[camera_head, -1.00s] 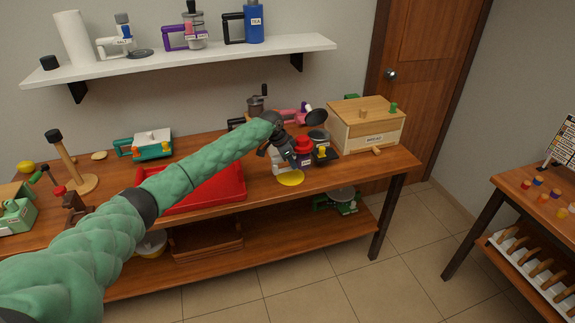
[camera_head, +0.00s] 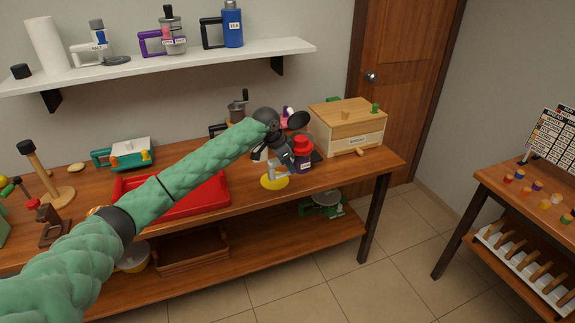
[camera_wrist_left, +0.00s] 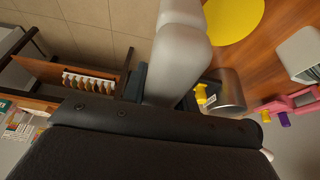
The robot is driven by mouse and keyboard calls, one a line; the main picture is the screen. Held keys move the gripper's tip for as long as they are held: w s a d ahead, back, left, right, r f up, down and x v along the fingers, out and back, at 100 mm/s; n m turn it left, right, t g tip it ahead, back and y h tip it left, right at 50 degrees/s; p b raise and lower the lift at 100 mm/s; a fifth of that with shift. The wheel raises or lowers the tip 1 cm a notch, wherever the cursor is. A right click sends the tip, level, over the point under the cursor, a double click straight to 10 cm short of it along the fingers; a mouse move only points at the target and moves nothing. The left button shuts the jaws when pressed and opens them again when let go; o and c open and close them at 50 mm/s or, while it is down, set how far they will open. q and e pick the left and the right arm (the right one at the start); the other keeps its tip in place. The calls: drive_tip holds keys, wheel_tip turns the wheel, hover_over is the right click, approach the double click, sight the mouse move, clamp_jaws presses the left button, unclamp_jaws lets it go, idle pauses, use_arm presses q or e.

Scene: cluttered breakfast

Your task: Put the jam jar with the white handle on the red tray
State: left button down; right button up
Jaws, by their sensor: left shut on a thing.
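The jam jar (camera_head: 303,155), dark purple with a red lid and a pale label, is at my left gripper's tips in the head view, beside the yellow disc (camera_head: 275,182). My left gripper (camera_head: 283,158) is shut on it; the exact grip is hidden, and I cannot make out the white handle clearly. In the left wrist view a large pale grey-white shape fills the middle, and the jar's body is not clear. The red tray (camera_head: 219,204) lies left of the jar on the table, partly behind my left arm. My right gripper is not in view.
A wooden box (camera_head: 340,139) stands right of the jar. A grinder (camera_head: 237,112) stands behind. A teal-and-white device (camera_head: 130,153) is behind the tray. A metal canister (camera_wrist_left: 227,92) is close to the gripper. The visible tray floor looks clear.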

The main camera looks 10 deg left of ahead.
use_arm(q)
drive_tip(key=s+a+f+n, duration=0.2)
drive_tip(key=s+a, duration=0.1)
drive_tip(key=a, duration=1.2)
drive_tip(key=r+n+y+b, duration=0.1)
drive_tip(key=n, duration=0.1)
hover_over(202, 196)
drive_tip(key=s+a, duration=0.1)
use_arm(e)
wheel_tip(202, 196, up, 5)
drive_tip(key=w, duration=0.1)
use_arm(q)
drive_tip(key=shift+t, duration=0.3)
wheel_tip(202, 196, down, 5)
drive_tip(key=shift+r+p, duration=0.1)
drive_tip(key=shift+p, duration=0.75)
drive_tip(key=shift+f+p, duration=0.65)
drive_tip(key=shift+f, duration=1.65)
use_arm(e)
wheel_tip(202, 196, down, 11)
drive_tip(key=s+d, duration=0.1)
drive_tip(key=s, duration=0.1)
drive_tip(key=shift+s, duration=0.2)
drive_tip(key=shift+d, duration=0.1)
use_arm(q)
drive_tip(key=c, duration=1.4)
unclamp_jaws()
drive_tip(key=shift+f, duration=0.1)
drive_tip(key=o, duration=0.3)
